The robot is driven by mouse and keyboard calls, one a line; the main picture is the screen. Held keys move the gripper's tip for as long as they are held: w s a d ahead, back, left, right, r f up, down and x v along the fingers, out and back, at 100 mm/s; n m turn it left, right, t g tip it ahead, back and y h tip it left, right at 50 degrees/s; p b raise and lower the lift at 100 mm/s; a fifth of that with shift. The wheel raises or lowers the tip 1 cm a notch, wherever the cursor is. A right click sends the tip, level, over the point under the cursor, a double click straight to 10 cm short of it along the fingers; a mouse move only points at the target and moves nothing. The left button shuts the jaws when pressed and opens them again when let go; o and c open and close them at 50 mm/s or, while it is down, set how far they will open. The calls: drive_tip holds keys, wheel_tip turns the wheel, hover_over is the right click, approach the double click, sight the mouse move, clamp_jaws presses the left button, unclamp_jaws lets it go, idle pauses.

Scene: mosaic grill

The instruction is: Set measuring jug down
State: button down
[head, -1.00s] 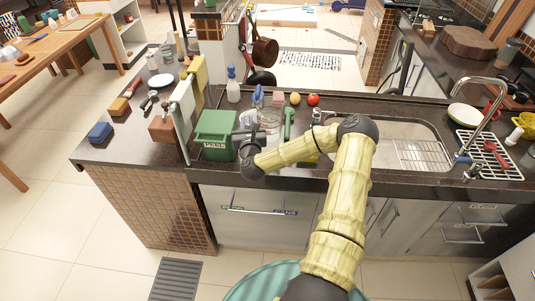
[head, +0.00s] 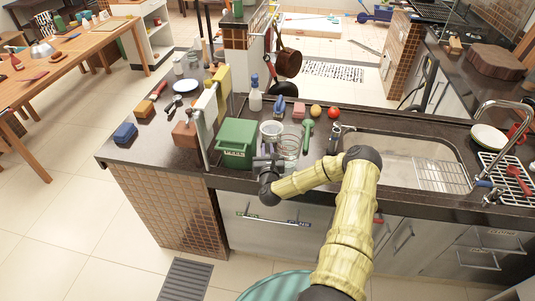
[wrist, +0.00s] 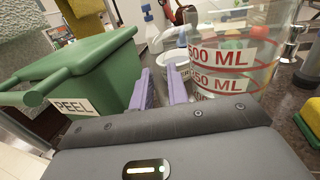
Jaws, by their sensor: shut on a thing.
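The measuring jug (head: 288,149) is clear with red markings and looks upright by the counter's front, right of the green peel bin (head: 236,146). In the wrist view the jug (wrist: 232,65) stands just right of my fingers, with "500 ML" readable. My gripper (head: 269,161) is at the jug's left side. Its purple fingers (wrist: 162,88) are shut on the jug, apparently at its handle; the exact contact is unclear. The jug's base is hidden by my wrist, so I cannot tell whether it touches the counter.
A white container (head: 271,131) stands close behind the jug.

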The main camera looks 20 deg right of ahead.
drive_tip(key=shift+f, duration=1.15)
drive_tip(key=shift+f, duration=0.15)
drive_tip(key=c, duration=1.4)
unclamp_jaws()
drive_tip(key=shift+o, duration=0.2)
